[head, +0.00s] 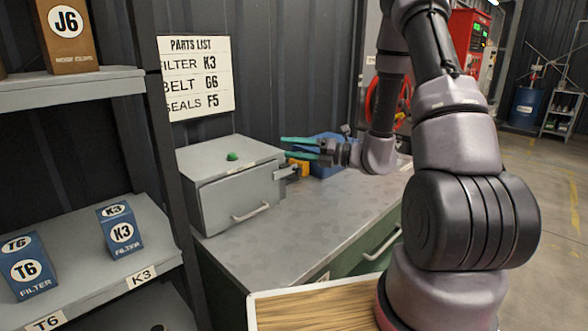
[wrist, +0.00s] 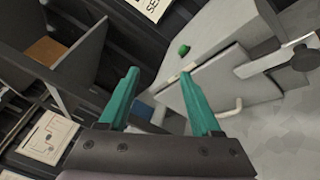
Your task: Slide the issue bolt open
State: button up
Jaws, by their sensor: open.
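A grey metal cabinet (head: 238,190) stands on the workbench, with a green button (head: 232,156) on top and a pale handle (head: 250,213) on its front. A grey bar fitting that looks like the bolt (head: 287,171) sticks out at its right side. In the wrist view this bolt shows as a light bar (wrist: 272,62) with a dark round knob (wrist: 302,58), at the upper right. Whether it is slid or not I cannot tell. My gripper (head: 287,148) is open, its green fingers pointing left, above and beside the bolt. In the wrist view my gripper (wrist: 158,74) holds nothing.
A blue bin (head: 325,168) and an orange item (head: 300,166) sit behind my gripper on the workbench (head: 290,236). A shelf (head: 100,270) with K3 and T6 filter boxes stands left. A parts list (head: 196,77) hangs on the wall. The front bench top is clear.

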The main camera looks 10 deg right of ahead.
aim_at(293, 168)
jog(key=w+d+f+m+t+h, duration=0.3)
jog(key=d+f+m, duration=0.1)
jog(key=f+m, duration=0.2)
jog(key=w+d+f+m+t+h, duration=0.3)
jog(key=d+f+m+t, duration=0.15)
jog(key=f+m, duration=0.2)
jog(key=shift+n+g, duration=0.25)
jog(key=shift+g, duration=0.1)
jog(key=x, duration=1)
jog(key=shift+w+a+f, duration=0.1)
jog(key=shift+w+f, duration=0.05)
jog(key=shift+f, duration=0.05)
grip_shut()
